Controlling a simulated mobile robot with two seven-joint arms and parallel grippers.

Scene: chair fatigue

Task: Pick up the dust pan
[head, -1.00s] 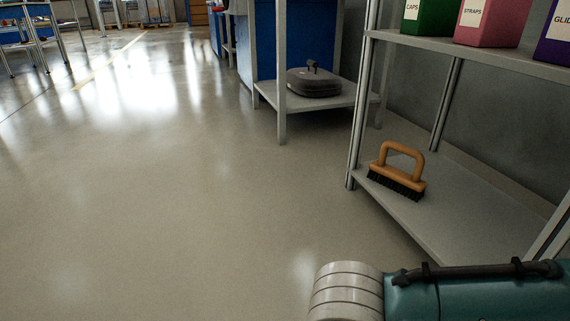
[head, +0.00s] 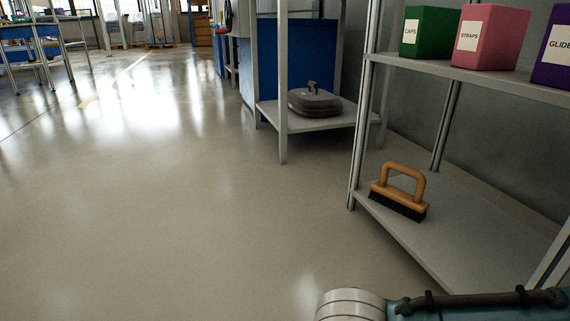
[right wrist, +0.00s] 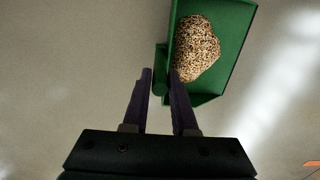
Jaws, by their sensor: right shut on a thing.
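The green dust pan (right wrist: 236,38) shows in the right wrist view at the top, right of centre. A heap of speckled brown and white granules (right wrist: 197,48) lies in it. My right gripper (right wrist: 161,80) is shut on the dust pan at its left side, with one dark finger on each side of the green handle part. The pan is seen against the grey floor. In the head view the dust pan and both grippers are out of sight; only part of my right arm shows at the bottom right.
A wooden-handled brush (head: 400,190) stands on the lower shelf (head: 450,222) at the right. Green (head: 429,32), pink (head: 488,38) and purple (head: 555,50) bins stand above. A grey case (head: 314,101) sits on a farther low shelf. The floor (head: 160,200) at left is clear.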

